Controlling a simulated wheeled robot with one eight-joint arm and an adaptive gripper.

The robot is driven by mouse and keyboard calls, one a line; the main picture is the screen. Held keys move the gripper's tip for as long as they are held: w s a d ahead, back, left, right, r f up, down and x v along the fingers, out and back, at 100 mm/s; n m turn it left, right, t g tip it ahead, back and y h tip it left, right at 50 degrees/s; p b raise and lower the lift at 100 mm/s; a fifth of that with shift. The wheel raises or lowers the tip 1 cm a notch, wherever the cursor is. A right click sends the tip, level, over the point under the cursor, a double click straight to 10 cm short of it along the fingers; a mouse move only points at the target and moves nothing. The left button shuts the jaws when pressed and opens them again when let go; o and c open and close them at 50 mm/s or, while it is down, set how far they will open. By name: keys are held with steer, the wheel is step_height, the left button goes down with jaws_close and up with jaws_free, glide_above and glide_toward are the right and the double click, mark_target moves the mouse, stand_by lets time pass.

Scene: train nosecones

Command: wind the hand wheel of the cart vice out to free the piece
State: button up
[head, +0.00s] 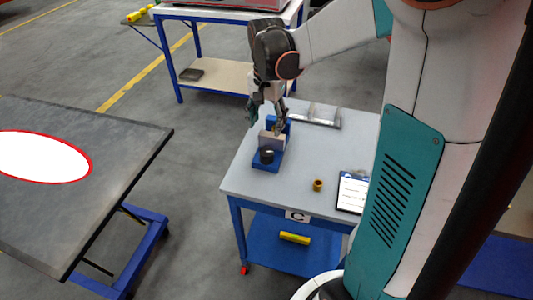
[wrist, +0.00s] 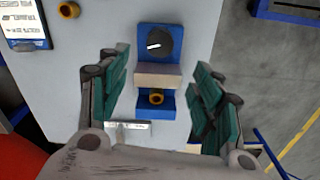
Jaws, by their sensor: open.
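The blue cart vice (head: 270,166) stands on the grey top of a small cart; it also shows in the wrist view (wrist: 171,103). Its dark round hand wheel (head: 266,156) is on the near side in the head view. The wheel shows from above with a white mark in the wrist view (wrist: 159,42). A beige block (wrist: 158,75), seemingly the piece, sits across the vice beside the wheel. A brass ring (wrist: 156,97) shows beyond the block. My gripper (wrist: 160,78) is open above the vice, fingers apart on either side, touching nothing that I can see.
A loose brass ring (head: 318,185) and a tablet or clipboard (head: 352,191) lie on the cart top (head: 240,183). A grey metal part (head: 318,115) lies at its back. A dark table (head: 90,215) stands left, and a workbench (head: 217,77) stands behind.

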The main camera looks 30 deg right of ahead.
mark_target(266, 151)
step_height(266, 151, down, 14)
steer(key=b, duration=0.4)
steer(key=shift+r, duration=0.2)
steer(key=c, duration=1.1)
